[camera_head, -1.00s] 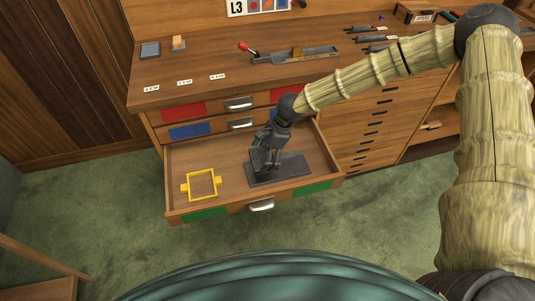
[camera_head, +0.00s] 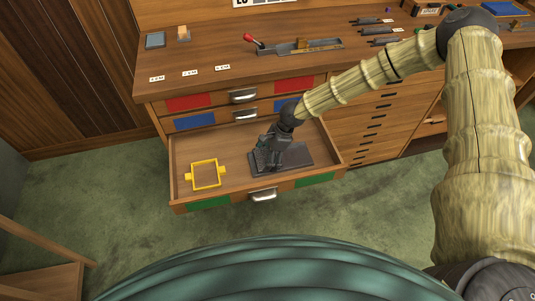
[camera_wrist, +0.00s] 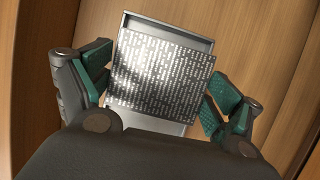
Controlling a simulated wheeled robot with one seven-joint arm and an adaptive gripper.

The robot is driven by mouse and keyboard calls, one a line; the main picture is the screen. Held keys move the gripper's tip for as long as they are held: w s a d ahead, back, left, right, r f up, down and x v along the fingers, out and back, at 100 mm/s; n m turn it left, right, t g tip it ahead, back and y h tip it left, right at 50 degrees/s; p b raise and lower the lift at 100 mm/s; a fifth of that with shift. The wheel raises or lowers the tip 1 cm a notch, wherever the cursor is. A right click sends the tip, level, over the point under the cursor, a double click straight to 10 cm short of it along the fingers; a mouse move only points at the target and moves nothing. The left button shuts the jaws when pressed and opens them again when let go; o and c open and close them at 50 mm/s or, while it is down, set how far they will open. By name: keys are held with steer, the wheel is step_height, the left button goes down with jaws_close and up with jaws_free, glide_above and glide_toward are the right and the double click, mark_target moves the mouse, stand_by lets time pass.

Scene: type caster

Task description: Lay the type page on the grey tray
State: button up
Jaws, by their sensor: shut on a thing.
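The type page (camera_wrist: 160,72) is a shiny metal block with rows of small raised characters. In the wrist view it sits between the two green-padded fingers of my gripper (camera_wrist: 162,92), which is shut on it. The grey tray (camera_wrist: 170,25) shows beyond and below the page in that view, slightly turned relative to it. In the head view the grey tray (camera_head: 295,158) lies in the open drawer, and my gripper (camera_head: 266,160) points down over its left part. My gripper mostly hides the page there. I cannot tell whether the page touches the tray.
The open drawer (camera_head: 228,177) has raised walls around the tray. A yellow frame (camera_head: 205,174) lies left of the tray, with bare drawer floor between. The worktop (camera_head: 235,82) above holds a long metal tool with a red knob (camera_head: 300,47) and small labels.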

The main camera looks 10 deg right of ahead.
steer(key=o, duration=1.8)
steer(key=shift+s+d+f, duration=0.15)
steer(key=shift+f, duration=0.3)
steer(key=shift+c, duration=0.2)
steer(key=shift+r, duration=0.1)
steer(key=shift+d+r, duration=0.2)
steer(key=shift+r, duration=0.35)
steer(key=b+v, duration=0.1)
steer(key=v, duration=1)
